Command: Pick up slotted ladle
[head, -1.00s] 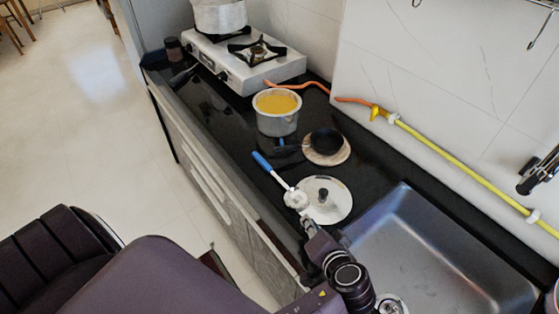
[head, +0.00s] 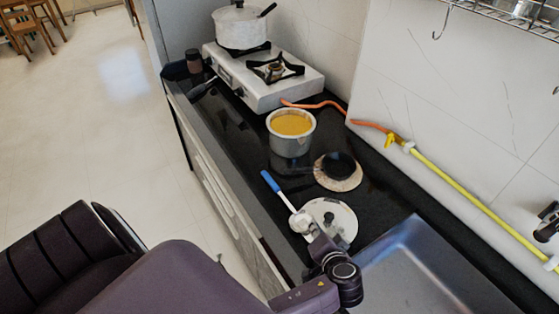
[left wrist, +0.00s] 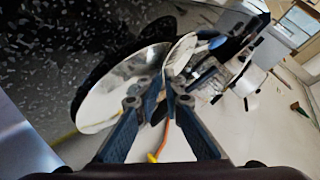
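The slotted ladle has a blue and white handle (head: 279,192) that points up-left along the counter in the head view. Its pale head (head: 302,222) lies at the left edge of a round metal lid (head: 342,224) with a dark knob. My left gripper (head: 317,240) is low at the near side of the ladle head and lid. In the left wrist view, the two finger ends (left wrist: 162,92) stand close together with a narrow gap. A shiny disc (left wrist: 182,52), apparently the ladle head, shows at them, beside the larger lid (left wrist: 105,95). Whether they grip it is unclear. My right gripper is out of view.
A pot of orange liquid (head: 291,140) and a small black pan on a round wooden board (head: 346,184) stand farther back. A stove (head: 262,90) with a covered pot (head: 243,27) is behind. The sink (head: 415,270) opens at right. A yellow pipe (head: 470,195) runs along the wall.

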